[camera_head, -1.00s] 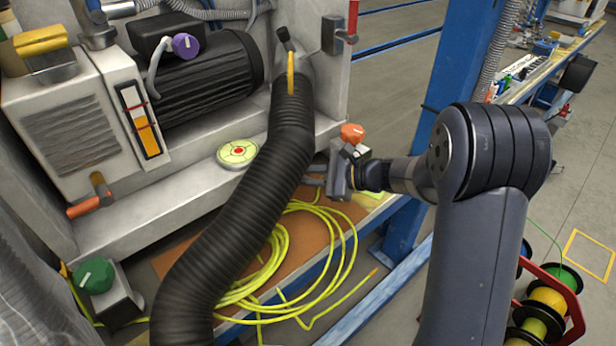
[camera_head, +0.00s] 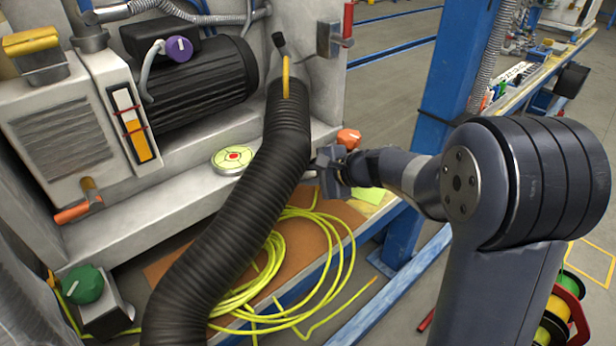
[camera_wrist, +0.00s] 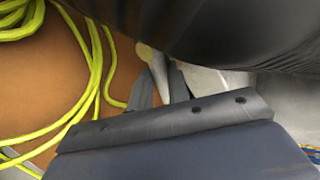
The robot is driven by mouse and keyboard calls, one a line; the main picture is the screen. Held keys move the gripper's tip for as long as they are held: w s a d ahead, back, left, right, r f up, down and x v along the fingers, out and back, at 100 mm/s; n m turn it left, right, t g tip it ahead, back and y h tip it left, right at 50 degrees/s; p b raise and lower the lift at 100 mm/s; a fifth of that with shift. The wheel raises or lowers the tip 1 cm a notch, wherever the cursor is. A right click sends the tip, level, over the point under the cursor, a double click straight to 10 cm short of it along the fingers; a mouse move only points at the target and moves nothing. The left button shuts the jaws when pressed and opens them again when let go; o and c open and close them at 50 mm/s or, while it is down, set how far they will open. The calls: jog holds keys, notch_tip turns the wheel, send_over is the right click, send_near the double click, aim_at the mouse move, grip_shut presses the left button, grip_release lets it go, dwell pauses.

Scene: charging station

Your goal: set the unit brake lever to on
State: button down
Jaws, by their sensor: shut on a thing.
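My gripper (camera_head: 328,168) is at the right edge of the black hose, low in front of the grey machine. In the wrist view my gripper (camera_wrist: 160,88) is shut on a pale grey rod with a yellowish end. This rod looks to be the unit brake lever (camera_wrist: 157,68); no label is readable. The hose and the fingers hide much of it in the head view, so its setting cannot be told.
The thick black hose (camera_head: 238,205) runs close beside my gripper. An orange knob (camera_head: 349,138) is just behind it. Coiled yellow cable (camera_head: 335,265) lies below. An orange-handled lever (camera_head: 72,213), a green knob (camera_head: 83,284) and a red-handled lever (camera_head: 348,20) are farther off.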

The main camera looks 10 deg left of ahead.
dwell(0.3)
jog(key=c, duration=1.3)
grip_release()
jog(key=shift+c, duration=0.2)
jog(key=shift+d, duration=0.1)
jog(key=p+v, duration=0.3)
jog(key=v, duration=0.7)
jog(key=shift+d+r, duration=0.2)
jog(key=shift+d, duration=0.05)
jog(key=shift+s, duration=0.1)
